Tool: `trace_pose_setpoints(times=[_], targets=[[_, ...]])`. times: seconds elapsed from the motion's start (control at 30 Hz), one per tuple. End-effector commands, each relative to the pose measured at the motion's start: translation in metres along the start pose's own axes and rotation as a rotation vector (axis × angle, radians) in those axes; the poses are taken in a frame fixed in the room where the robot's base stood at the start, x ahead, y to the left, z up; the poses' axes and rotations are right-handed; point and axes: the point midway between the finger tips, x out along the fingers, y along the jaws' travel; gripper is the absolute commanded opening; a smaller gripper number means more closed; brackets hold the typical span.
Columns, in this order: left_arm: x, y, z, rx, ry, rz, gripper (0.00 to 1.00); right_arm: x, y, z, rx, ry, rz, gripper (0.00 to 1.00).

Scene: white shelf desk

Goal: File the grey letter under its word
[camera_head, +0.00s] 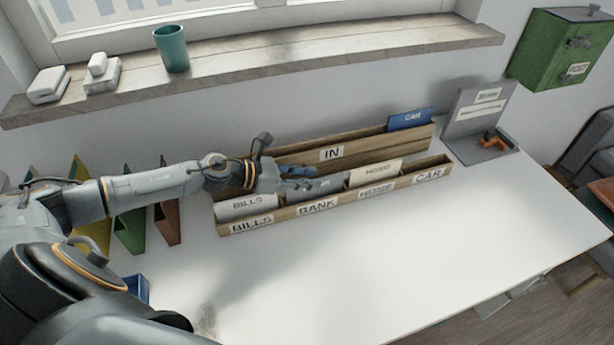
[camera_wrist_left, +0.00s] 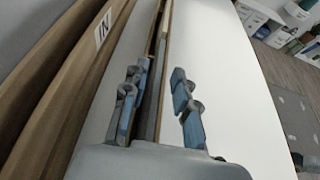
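The grey letter (camera_head: 318,188) stands in the BANK compartment of the low wooden sorter (camera_head: 345,198), between the white BILLS letter (camera_head: 247,206) and the cream HOME letter (camera_head: 375,172). The word on it is too small to read surely. My left gripper (camera_head: 296,178) is at the grey letter's upper left. In the left wrist view, the gripper's fingers (camera_wrist_left: 160,108) are spread on either side of the sorter's thin upright edges, with a gap on the right. Whether they touch the letter is unclear. My right gripper is not in view.
Behind stands the longer IN tray (camera_head: 331,154) with a blue CAR letter (camera_head: 410,119). The CAR compartment (camera_head: 429,175) looks empty. A grey stand (camera_head: 480,120) is at the back right, a green box (camera_head: 562,48) on the wall. The desk's front (camera_head: 370,260) is clear.

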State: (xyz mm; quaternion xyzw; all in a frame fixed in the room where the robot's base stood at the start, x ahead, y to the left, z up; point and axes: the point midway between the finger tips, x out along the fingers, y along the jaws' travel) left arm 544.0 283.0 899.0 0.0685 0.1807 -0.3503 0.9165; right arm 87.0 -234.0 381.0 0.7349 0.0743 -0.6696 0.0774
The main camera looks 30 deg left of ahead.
Motion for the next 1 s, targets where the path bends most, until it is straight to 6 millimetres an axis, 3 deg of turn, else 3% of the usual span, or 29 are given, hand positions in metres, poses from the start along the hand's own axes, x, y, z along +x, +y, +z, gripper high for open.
trace_pose_setpoints(times=[0.37, 1.0], targets=[[-0.004, 0.000, -0.001, -0.001, 0.002, 0.000, 0.33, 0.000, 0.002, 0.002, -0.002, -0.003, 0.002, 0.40], [-0.073, -0.001, -0.004, -0.005, 0.005, 0.000, 0.33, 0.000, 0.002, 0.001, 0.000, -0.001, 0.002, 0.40]])
